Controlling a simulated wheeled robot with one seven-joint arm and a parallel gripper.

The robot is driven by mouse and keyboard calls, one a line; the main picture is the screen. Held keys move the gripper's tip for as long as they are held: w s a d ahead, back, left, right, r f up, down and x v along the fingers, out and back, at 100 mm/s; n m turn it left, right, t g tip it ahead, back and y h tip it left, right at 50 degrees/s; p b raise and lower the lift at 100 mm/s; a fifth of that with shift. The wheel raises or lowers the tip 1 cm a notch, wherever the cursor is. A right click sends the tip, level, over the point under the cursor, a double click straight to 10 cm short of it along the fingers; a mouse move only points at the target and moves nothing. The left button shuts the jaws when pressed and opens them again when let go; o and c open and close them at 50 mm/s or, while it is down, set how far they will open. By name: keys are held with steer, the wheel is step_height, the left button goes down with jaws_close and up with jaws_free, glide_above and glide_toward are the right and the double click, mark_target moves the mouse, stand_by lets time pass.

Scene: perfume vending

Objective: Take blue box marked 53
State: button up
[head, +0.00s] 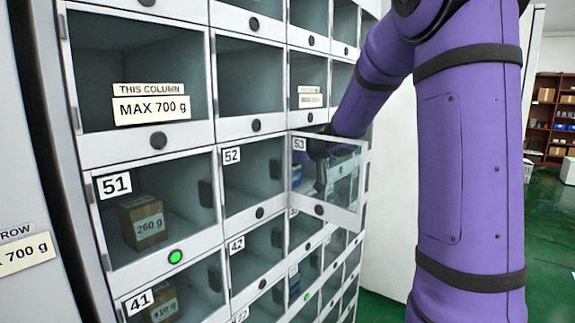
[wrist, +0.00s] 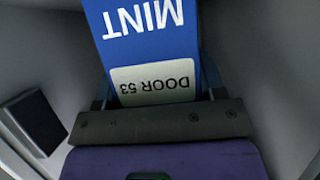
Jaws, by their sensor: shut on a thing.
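The blue box (wrist: 150,45) fills the upper middle of the wrist view. It carries the word MINT and a pale label reading DOOR 53, both upside down in that view. My gripper (wrist: 157,92) is shut on the box, with dark fingers at its left and right sides. In the head view, the glass door marked 53 (head: 340,180) stands open, and my gripper (head: 320,170) is inside that compartment, seen partly through the glass.
Grey compartment walls surround the box in the wrist view, with a dark block (wrist: 36,122) at left. Closed door 51 (head: 205,225) has a brown 260 g box (head: 143,222) behind it. Closed door 52 (head: 262,165) adjoins door 53. Green floor lies at right.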

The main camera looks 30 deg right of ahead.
steer(key=s+d, duration=1)
steer(key=s, duration=0.4)
steer(key=shift+s+d+r, duration=0.25)
steer(key=shift+d+r, duration=0.1)
steer(key=shift+r, duration=0.1)
steer(key=shift+s+d, duration=0.1)
steer(key=s+d, duration=0.2)
steer(key=s, duration=0.5)
steer(key=s+d, duration=0.3)
steer(key=s, duration=0.5)
steer(key=shift+d, duration=0.2)
